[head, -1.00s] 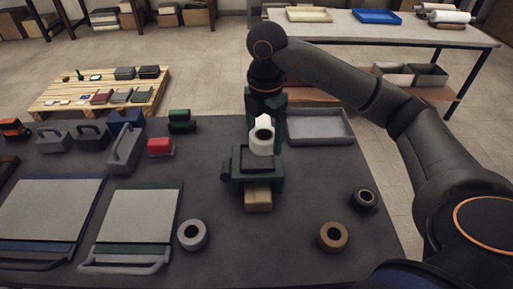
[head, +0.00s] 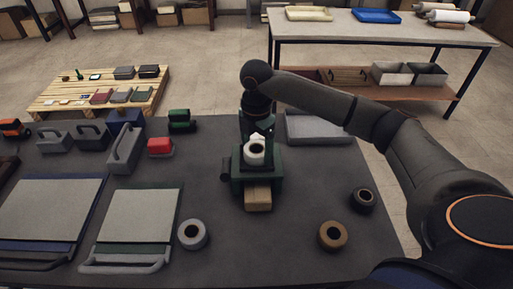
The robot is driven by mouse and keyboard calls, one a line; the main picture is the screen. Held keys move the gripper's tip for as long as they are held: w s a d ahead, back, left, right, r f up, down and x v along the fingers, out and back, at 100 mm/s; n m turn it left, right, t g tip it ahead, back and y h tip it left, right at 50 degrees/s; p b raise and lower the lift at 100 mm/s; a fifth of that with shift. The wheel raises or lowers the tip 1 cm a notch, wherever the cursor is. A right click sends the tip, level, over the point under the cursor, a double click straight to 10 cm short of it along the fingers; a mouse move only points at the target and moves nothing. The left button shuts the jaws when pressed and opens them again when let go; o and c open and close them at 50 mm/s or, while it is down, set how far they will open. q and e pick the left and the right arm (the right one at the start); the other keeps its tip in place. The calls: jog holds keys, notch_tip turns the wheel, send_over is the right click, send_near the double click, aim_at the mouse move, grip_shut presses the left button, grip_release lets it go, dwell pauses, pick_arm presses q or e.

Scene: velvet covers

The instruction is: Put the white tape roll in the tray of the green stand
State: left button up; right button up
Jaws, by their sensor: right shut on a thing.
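My right gripper (head: 257,137) reaches in from behind and above and is shut on the roll. The gripper and roll hide most of the tray. My left gripper is not in view.
A grey roll (head: 192,235), a brown roll (head: 332,236) and a black roll (head: 364,200) lie around the stand. A grey tray (head: 325,128) is behind right. Boards and a red block (head: 160,146) are at the left. The table between stand and brown roll is clear.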

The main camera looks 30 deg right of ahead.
aim_at(257, 148)
jog(key=shift+f, duration=0.2)
jog(key=o, duration=1.1)
jog(key=shift+r, duration=0.1)
notch_tip(257, 148, up, 12)
jog(key=shift+r, duration=0.2)
